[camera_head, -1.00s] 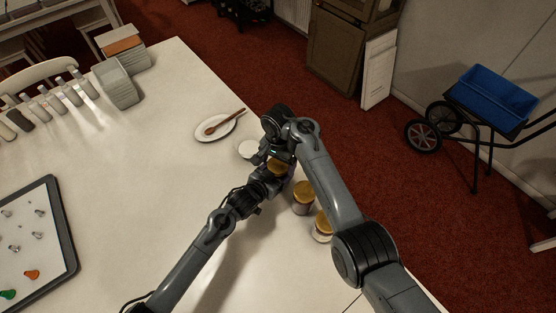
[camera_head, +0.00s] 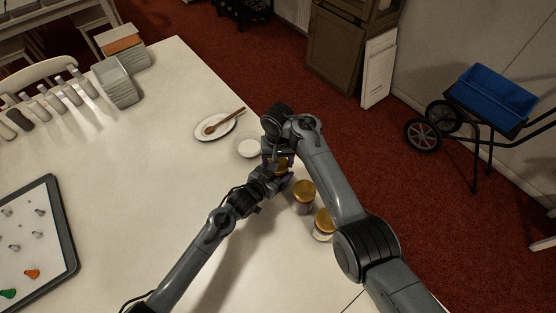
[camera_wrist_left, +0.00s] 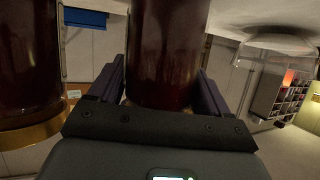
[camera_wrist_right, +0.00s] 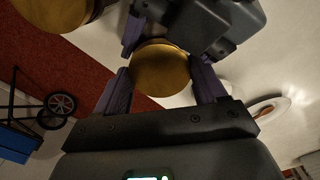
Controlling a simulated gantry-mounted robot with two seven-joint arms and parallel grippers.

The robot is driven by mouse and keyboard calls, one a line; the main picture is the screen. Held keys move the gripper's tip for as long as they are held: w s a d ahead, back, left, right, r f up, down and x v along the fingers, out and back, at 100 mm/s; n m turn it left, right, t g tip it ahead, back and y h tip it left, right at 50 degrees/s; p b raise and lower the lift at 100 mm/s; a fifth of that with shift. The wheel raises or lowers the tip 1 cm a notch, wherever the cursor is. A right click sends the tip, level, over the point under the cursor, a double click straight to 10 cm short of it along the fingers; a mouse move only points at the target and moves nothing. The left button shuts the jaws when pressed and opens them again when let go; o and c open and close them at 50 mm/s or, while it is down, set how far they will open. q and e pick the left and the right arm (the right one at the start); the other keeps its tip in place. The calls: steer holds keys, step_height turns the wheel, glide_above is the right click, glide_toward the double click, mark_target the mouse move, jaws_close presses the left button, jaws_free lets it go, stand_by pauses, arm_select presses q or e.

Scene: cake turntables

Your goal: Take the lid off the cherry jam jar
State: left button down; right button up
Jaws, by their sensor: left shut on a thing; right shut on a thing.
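A jam jar with dark red contents (camera_wrist_left: 168,50) stands between the fingers of my left gripper (camera_wrist_left: 165,85), which is shut on its glass body from the side. Its gold lid (camera_wrist_right: 160,68) sits between the fingers of my right gripper (camera_wrist_right: 160,85), which is shut on the lid from above. In the head view, the lid (camera_head: 280,166) is mostly hidden by both grippers. The lid appears to be on the jar; whether it has been loosened cannot be told. No label on the held jar is visible.
Two more gold-lidded jars, a nearer one (camera_head: 323,225) and a middle one (camera_head: 303,197), stand close by, near the table's right edge. A small white dish (camera_head: 249,148) and a plate (camera_head: 215,128) with a wooden spoon (camera_head: 224,122) lie beyond. The table's middle (camera_head: 130,190) is clear.

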steer(key=o, duration=1.2)
steer(key=shift+c, duration=0.2)
steer(key=shift+a, duration=0.1)
